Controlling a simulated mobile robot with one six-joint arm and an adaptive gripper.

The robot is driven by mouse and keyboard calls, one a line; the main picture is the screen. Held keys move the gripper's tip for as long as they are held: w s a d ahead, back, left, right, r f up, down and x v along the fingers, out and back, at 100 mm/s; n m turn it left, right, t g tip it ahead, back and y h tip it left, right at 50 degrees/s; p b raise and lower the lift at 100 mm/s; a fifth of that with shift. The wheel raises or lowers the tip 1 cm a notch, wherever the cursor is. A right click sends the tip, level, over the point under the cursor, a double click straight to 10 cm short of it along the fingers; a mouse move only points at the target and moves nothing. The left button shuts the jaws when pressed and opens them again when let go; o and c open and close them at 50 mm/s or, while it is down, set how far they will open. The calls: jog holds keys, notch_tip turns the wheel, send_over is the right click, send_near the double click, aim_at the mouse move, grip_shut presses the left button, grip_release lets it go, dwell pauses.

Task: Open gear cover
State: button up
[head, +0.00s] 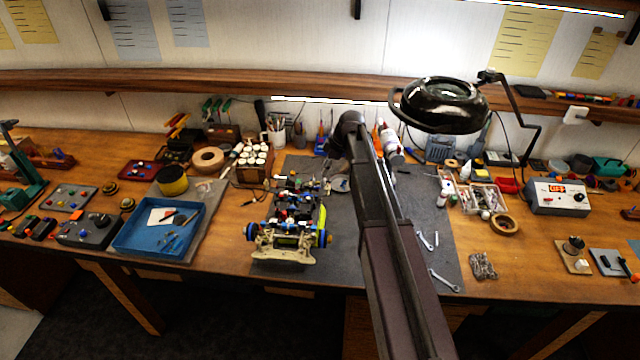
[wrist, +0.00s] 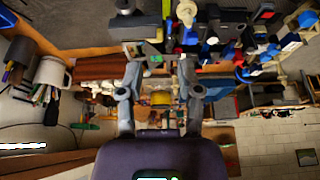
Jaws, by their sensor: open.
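The racecar (head: 288,228), with blue-hubbed wheels and a beige bumper facing the front edge, stands on the dark mat on the workbench. Its exposed top is crowded with small blue, red and white parts. Parts of it show at the upper right of the wrist view (wrist: 255,48). I cannot single out the gear cover in either view. My gripper (wrist: 158,78) has its two grey fingers spread wide in the wrist view, with nothing held between them. The car's parts lie beyond and to the right of the fingertips. In the head view my arm mostly hides the gripper.
A magnifier lamp (head: 440,105) overhangs the bench right of my arm. A blue tray (head: 160,226) lies left of the car. A rack of white jars (head: 252,166) stands behind it. Wrenches (head: 440,280) lie on the mat at right. A mug (wrist: 52,73) shows in the wrist view.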

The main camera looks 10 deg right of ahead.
aim_at(318, 181)
jog(key=shift+b+x, duration=2.5)
jog(key=shift+x, duration=0.5)
grip_shut()
